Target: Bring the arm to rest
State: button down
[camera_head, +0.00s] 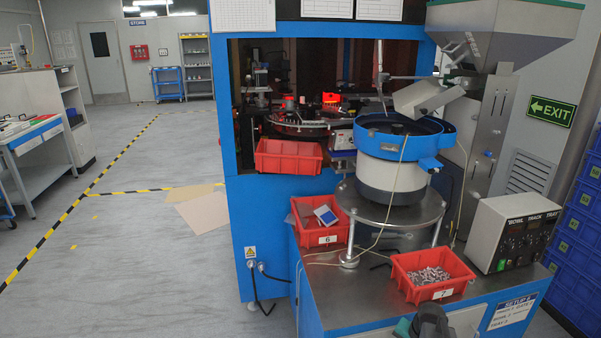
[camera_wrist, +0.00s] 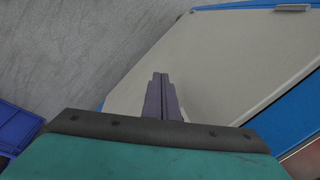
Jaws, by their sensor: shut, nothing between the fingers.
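My gripper (camera_wrist: 160,80) shows in the wrist view with its two grey-purple fingers pressed together and nothing between them. Below the fingers are its dark mount and teal body. The fingers point over a pale panel (camera_wrist: 225,60) with blue edges and touch nothing that I can see. In the head view, a dark and teal part of my arm shows at the bottom edge, in front of the red bin of small metal parts (camera_head: 432,290). The fingers cannot be made out there.
A blue bowl feeder (camera_head: 395,180) stands on the metal bench. Another red bin (camera_head: 322,238) sits left of it, and a control box (camera_head: 515,230) stands at the right. Blue crates (camera_head: 580,250) line the right edge. The floor (camera_head: 130,260) at the left is open.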

jog(key=s+a+f+n+g, duration=0.3)
jog(key=s+a+f+g, duration=0.1)
jog(key=s+a+f, duration=0.9)
jog(key=s+a+f+n+g, duration=0.1)
jog(key=s+n, duration=0.1)
jog(key=s, duration=0.7)
jog(key=s+a+f+n+g+h, duration=0.1)
jog(key=s+a+f+n+g, duration=0.1)
jog(key=s, duration=0.7)
jog(key=shift+s+a+n, duration=0.15)
jog(key=shift+n, duration=0.45)
jog(key=shift+f, duration=0.1)
